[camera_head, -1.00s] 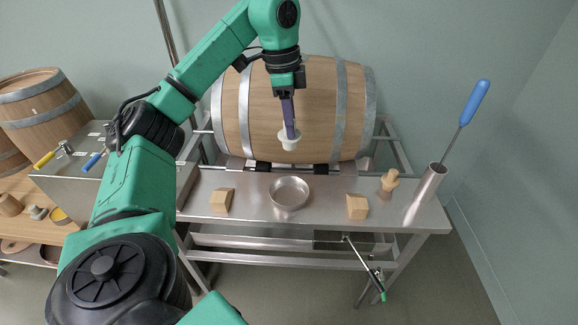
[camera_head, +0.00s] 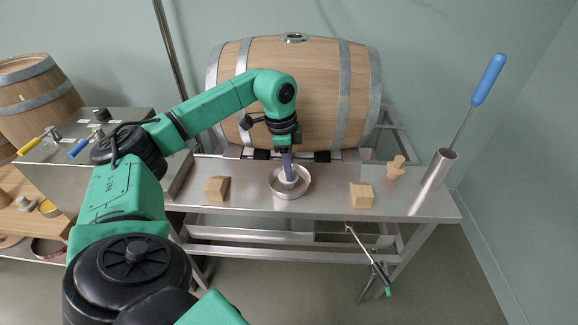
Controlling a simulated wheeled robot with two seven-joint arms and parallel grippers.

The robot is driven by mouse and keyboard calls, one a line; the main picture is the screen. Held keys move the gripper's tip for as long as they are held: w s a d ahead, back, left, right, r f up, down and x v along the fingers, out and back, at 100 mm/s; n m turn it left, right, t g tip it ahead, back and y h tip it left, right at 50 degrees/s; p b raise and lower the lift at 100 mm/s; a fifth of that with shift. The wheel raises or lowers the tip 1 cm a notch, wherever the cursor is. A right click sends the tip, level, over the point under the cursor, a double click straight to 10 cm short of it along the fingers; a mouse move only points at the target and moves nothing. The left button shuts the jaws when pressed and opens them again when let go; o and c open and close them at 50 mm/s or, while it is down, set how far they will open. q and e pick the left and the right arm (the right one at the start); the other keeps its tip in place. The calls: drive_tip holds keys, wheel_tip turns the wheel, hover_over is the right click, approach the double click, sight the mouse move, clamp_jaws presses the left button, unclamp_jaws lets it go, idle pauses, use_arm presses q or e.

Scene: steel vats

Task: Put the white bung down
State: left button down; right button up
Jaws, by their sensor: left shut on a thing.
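The white bung (camera_head: 289,182) is at the round steel dish (camera_head: 306,190) on the bench, inside its rim as seen from above. My left gripper (camera_head: 287,168) points down over the dish and is shut on the bung. I cannot tell whether the bung touches the dish's bottom. My right gripper is not in view.
The barrel (camera_head: 310,85) lies behind the dish, with an open bung hole (camera_head: 294,37) on top. Wooden blocks stand left (camera_head: 217,188) and right (camera_head: 361,195) of the dish. A wooden bung (camera_head: 396,168) and a steel tube (camera_head: 433,180) holding a blue-handled tool (camera_head: 489,80) stand at right.

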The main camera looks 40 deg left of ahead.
use_arm(q)
drive_tip(key=c, duration=0.6)
unclamp_jaws()
drive_tip(key=shift+f, duration=0.1)
wheel_tip(320, 180, up, 12)
drive_tip(key=a+p, duration=0.1)
drive_tip(key=shift+s+a, duration=0.15)
drive_tip(key=shift+s, duration=0.25)
